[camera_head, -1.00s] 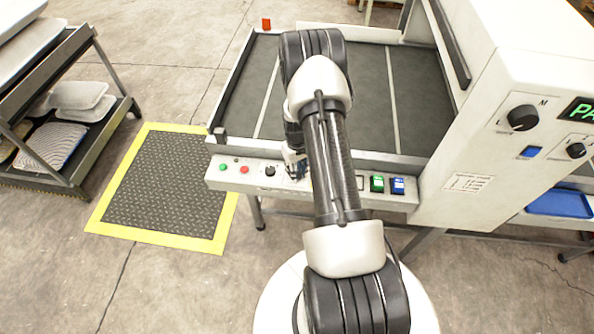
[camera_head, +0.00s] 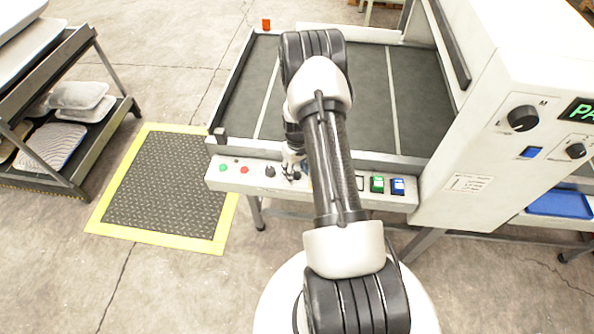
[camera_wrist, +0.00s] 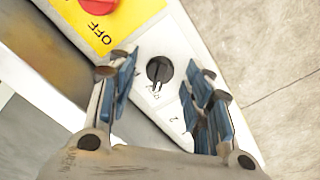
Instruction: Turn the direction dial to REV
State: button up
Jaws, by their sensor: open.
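The direction dial (camera_wrist: 159,70) is a round black knob with a pale pointer line on the white control panel. It shows in the wrist view between the two fingers of my gripper (camera_wrist: 163,72), which is open on either side of it. The pointer is toward the lower part of the knob, near small lettering too blurred to read surely. I cannot tell whether the fingers touch the dial.
A yellow plate (camera_wrist: 100,36) marked OFF with a red knob (camera_wrist: 98,4) lies beside the dial. Another black knob (camera_head: 270,171), a red button (camera_head: 244,170) and a green button (camera_head: 223,167) are to the left. Green (camera_head: 377,184) and blue (camera_head: 397,186) switches are to the right.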

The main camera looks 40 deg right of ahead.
notch_tip(320, 180, up, 12)
dwell(0.6)
jog(key=s+a+r+n+t, duration=0.1)
jog(key=a+r, duration=0.6)
jog(key=r, duration=0.4)
jog(key=s+a+r+t, duration=0.1)
jog(key=s+a+r, duration=0.1)
jog(key=a+r, duration=0.8)
jog(key=s+a+r+t, duration=0.1)
jog(key=s+a+r, duration=0.4)
jog(key=s, duration=0.3)
jog(key=s+a+r+t, duration=0.1)
jog(key=s+a+r, duration=0.3)
jog(key=s, duration=0.5)
jog(key=shift+a+r+n+t, duration=0.3)
jog(key=shift+a+r+n, duration=0.1)
jog(key=shift+a, duration=0.15)
